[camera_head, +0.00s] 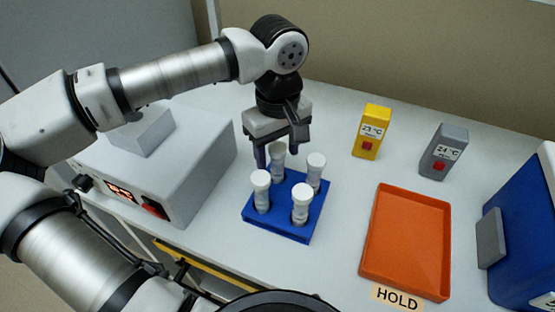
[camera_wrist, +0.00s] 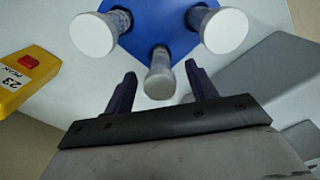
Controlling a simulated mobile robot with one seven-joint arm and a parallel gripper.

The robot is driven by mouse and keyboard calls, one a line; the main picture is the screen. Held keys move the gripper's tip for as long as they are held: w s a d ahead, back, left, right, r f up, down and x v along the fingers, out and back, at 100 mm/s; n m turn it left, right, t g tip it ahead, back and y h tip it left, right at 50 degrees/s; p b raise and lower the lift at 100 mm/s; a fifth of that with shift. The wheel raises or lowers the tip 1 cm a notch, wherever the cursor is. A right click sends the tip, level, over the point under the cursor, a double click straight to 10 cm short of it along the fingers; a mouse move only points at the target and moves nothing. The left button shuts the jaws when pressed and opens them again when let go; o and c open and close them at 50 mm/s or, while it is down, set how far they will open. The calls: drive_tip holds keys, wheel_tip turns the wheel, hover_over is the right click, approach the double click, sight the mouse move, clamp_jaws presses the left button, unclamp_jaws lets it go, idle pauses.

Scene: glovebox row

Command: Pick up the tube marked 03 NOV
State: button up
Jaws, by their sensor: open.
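A blue rack (camera_head: 300,235) holds several upright white-capped tubes. The back-left tube (camera_head: 278,158) stands nearest my gripper; the others are the front-left tube (camera_head: 261,190), back-right tube (camera_head: 315,172) and front-right tube (camera_head: 300,203). No date marking is readable on any of them, so I cannot tell which is 03 NOV. My gripper (camera_head: 281,152) is open and points down at the rack's back-left corner. In the wrist view, one white-capped tube (camera_wrist: 159,83) shows between the open fingers of my gripper (camera_wrist: 160,72), with no visible contact. The blue rack (camera_wrist: 150,38) shows behind it.
A grey instrument (camera_head: 185,165) with a red display stands left of the rack. A yellow device (camera_head: 371,132) and a grey device (camera_head: 443,152) stand behind an orange tray (camera_head: 405,240) by a HOLD label (camera_head: 397,298). A blue box (camera_head: 525,240) stands far right.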

drive_tip(key=shift+f, duration=1.1)
drive_tip(key=c, duration=1.1)
drive_tip(key=shift+r, duration=0.15)
